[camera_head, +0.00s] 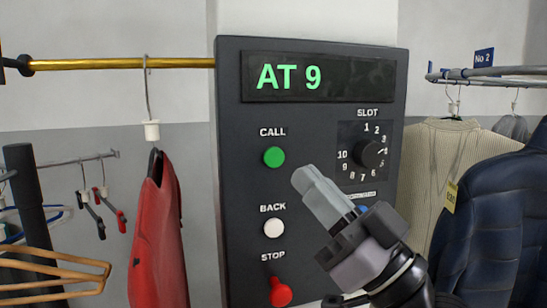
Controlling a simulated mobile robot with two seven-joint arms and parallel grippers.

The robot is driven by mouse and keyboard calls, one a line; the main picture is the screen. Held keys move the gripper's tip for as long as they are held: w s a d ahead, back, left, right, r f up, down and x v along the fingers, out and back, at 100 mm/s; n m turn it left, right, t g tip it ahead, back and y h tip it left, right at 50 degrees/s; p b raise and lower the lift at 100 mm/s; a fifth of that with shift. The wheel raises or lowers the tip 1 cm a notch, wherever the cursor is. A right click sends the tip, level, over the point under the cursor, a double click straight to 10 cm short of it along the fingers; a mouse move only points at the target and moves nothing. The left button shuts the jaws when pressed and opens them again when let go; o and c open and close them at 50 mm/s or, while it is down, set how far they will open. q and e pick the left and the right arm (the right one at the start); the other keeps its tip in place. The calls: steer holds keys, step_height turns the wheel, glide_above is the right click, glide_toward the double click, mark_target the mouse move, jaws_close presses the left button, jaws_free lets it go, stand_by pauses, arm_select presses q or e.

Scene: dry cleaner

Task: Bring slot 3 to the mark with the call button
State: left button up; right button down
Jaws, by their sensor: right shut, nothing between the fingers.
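A dark control panel (318,215) fills the middle of the view. Its display (318,77) reads "AT 9" in green. The green call button (274,157) is at the panel's left, under the word CALL. The slot knob (370,154) is at the right in a ring of numbers. I cannot tell for sure which number it points to. My right gripper (305,182) is shut and empty. Its tip points up and left, to the right of and a little below the call button, apart from it in the picture. My left gripper is not in view.
A white back button (274,228) and a red stop knob (280,292) sit below the call button. A red garment (160,240) hangs left of the panel from a brass rail (120,63). A blue puffer jacket (490,225) and a cream sweater (440,160) hang at the right.

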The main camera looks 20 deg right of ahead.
mark_target(274, 157)
steer(key=w+b, duration=0.2)
steer(key=w, duration=0.7)
steer(key=shift+a, duration=0.2)
steer(key=shift+w, duration=0.1)
stand_by(1.9)
steer(key=shift+w, duration=0.3)
steer(key=shift+w+b, duration=0.4)
stand_by(0.6)
steer(key=shift+s, duration=0.1)
steer(key=shift+s+f+p, duration=0.1)
steer(key=shift+s+p, duration=0.2)
steer(key=shift+s, duration=0.45)
